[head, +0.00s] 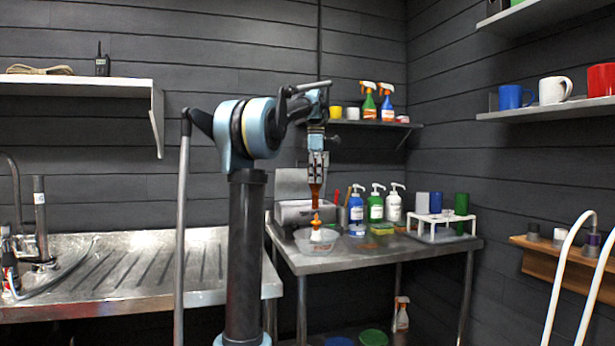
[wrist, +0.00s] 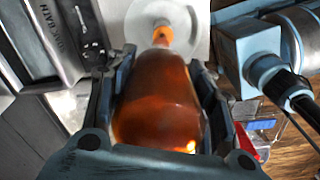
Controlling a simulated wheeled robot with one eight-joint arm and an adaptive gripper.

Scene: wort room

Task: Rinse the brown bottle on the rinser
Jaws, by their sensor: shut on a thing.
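My gripper (head: 317,165) is shut on the brown bottle (head: 315,190), which hangs neck down above the metal side table. In the wrist view, the bottle (wrist: 160,100) lies between both fingers, its neck pointing away.
A metal soak bath (head: 297,212) stands left of the rinser. Pump bottles (head: 375,205) stand behind, and a white rack (head: 440,225) with cups is at right. A steel drainboard (head: 140,265) lies at left. A shelf (head: 375,123) with spray bottles is above.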

